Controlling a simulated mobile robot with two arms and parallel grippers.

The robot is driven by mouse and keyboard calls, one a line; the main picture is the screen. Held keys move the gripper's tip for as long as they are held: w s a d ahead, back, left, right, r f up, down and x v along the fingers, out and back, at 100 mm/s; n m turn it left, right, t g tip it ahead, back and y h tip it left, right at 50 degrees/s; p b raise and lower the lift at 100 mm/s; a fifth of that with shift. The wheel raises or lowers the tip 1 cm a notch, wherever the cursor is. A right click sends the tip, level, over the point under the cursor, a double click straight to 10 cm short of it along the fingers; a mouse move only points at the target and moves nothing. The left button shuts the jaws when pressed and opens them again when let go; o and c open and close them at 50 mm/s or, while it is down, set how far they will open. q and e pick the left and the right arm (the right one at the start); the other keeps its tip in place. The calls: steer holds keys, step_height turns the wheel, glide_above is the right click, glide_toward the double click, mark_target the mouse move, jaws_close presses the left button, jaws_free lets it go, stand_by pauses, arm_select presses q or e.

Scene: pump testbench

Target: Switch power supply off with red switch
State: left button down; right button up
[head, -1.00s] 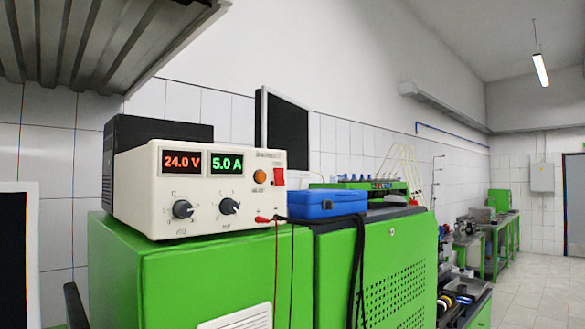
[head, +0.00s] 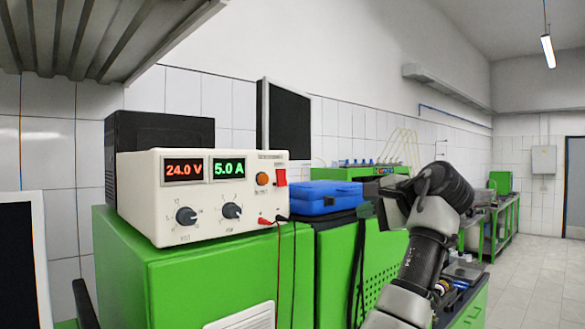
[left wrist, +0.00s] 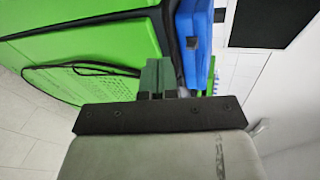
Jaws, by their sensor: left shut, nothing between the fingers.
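The power supply (head: 160,215) is a cream box on a green cabinet; its displays are lit with 24.0 V and 5.0 A. The red switch (head: 280,178) is at the upper right of its front panel, beside an orange round button (head: 262,179). My left gripper (head: 365,210) is shut and empty, to the right of the power supply and apart from the switch, with its fingers pointing left. Its fingers (left wrist: 156,78) also show in the left wrist view, where the switch is not seen. My right gripper is in neither view.
A blue case (head: 318,200) lies between the power supply and my left gripper; it also shows in the left wrist view (left wrist: 196,45). Red and black leads (head: 278,250) hang down the green cabinet (head: 200,275). A dark monitor (head: 289,125) stands behind.

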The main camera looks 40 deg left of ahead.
mark_target(284, 180)
arm_select(q)
steer(key=s+r+n+g, duration=0.1)
steer(key=s+r+n, duration=0.2)
steer(key=s+r, duration=0.8)
steer(key=shift+h, duration=0.4)
steer(key=p+x, duration=0.2)
steer(key=x, duration=0.2)
steer(key=r+p+x, duration=0.1)
steer(key=p+x, duration=0.1)
steer(key=x, duration=0.2)
steer(key=w+p+x, duration=0.1)
steer(key=p+x, duration=0.2)
steer(key=x, duration=0.2)
steer(key=shift+a+r, duration=0.25)
steer(key=shift+a, duration=0.15)
